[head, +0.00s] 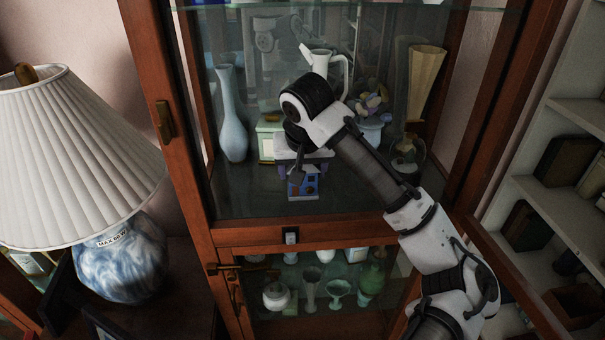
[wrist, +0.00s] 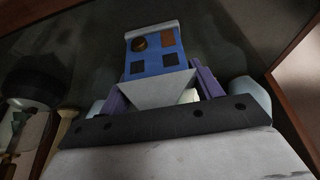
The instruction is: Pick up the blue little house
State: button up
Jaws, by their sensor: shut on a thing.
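The blue little house (head: 303,185) is in the cabinet's upper compartment, below my gripper (head: 302,168) in the head view. It has blue walls, dark windows and a pale base, and looks roughly upright. In the wrist view the house (wrist: 155,62) shows an orange-brown patch, a dark round patch and a pale, wedge-shaped roof towards me. My gripper (wrist: 160,80) is shut on the house, with purplish fingers on both sides of its roof end. I cannot tell whether its base touches the shelf.
A pale blue vase (head: 232,125) and a pale green box (head: 267,138) stand left of the house. A flower ornament (head: 371,105), a glass jug (head: 408,155) and a tall tan vase (head: 426,80) stand right. The wooden cabinet frame (head: 180,125) borders the opening.

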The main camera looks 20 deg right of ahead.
jog(key=shift+s+r+b, duration=0.15)
jog(key=shift+r+b, duration=0.3)
notch_tip(320, 180, up, 6)
jog(key=s+a+b, duration=0.2)
jog(key=s, duration=0.7)
jog(key=s+a+b, duration=0.2)
jog(key=s+a, duration=0.1)
jog(key=s, duration=0.7)
jog(key=shift+a, duration=0.25)
jog(key=o, duration=0.5)
jog(key=c, duration=0.6)
